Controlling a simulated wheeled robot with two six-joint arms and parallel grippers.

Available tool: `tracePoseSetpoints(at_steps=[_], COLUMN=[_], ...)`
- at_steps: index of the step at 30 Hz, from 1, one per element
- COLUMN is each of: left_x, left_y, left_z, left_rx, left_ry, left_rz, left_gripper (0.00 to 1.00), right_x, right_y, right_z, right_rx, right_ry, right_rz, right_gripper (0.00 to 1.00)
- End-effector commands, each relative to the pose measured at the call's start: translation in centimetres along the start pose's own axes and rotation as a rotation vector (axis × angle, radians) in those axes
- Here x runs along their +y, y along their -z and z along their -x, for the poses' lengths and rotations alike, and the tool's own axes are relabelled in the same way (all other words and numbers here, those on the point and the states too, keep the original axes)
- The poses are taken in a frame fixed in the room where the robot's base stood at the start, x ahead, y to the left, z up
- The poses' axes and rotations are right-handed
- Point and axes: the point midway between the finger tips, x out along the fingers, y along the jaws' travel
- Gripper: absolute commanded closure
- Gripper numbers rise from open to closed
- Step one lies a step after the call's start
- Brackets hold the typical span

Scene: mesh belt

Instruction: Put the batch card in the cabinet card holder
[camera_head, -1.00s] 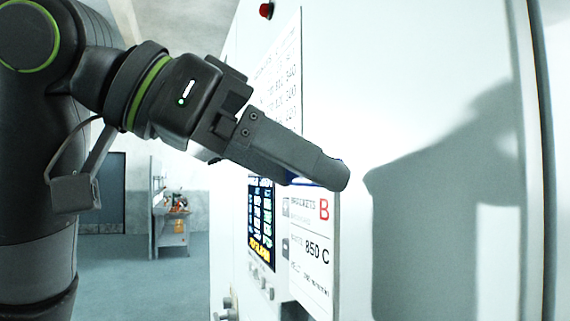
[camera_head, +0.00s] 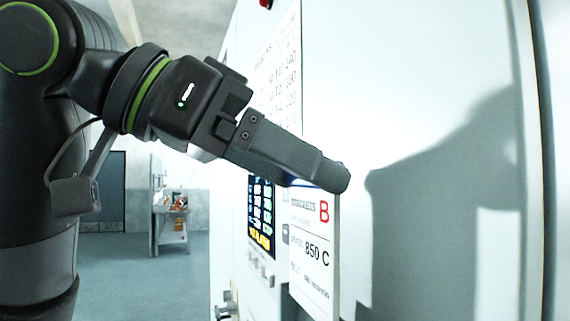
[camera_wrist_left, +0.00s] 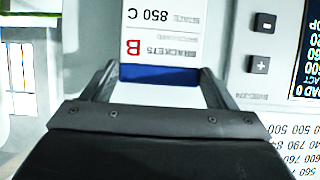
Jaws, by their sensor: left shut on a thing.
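The batch card (camera_head: 314,255) is white with a blue top edge, a red "B" and "850 C". It hangs upright below my left gripper (camera_head: 338,180), in front of the cabinet face (camera_head: 430,100). My left gripper is shut on the card's top edge. In the left wrist view, the card (camera_wrist_left: 165,40) shows upside down, its blue band (camera_wrist_left: 160,74) between the fingertips of the left gripper (camera_wrist_left: 158,82). The card holder cannot be made out; the card and gripper may hide it. My right gripper is not in view.
A dark display screen (camera_head: 261,215) is on the cabinet left of the card, with knobs below it. A printed sheet of numbers (camera_head: 278,85) is above. A red button (camera_head: 266,4) is at the top. A bench (camera_head: 170,225) stands far back at left.

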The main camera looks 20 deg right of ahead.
Motion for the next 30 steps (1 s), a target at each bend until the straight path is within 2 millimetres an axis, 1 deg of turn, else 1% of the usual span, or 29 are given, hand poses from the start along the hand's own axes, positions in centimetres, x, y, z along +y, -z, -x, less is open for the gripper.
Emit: tracePoseSetpoints(at_steps=[30], left_x=[0.0], left_y=[-2.4], left_z=[-1.2], left_rx=[0.000], left_ry=[0.000], left_rz=[0.000], left_gripper=[0.43], right_x=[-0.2], right_y=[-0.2], right_z=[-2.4], right_rx=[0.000], right_ry=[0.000], right_rz=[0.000], right_gripper=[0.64])
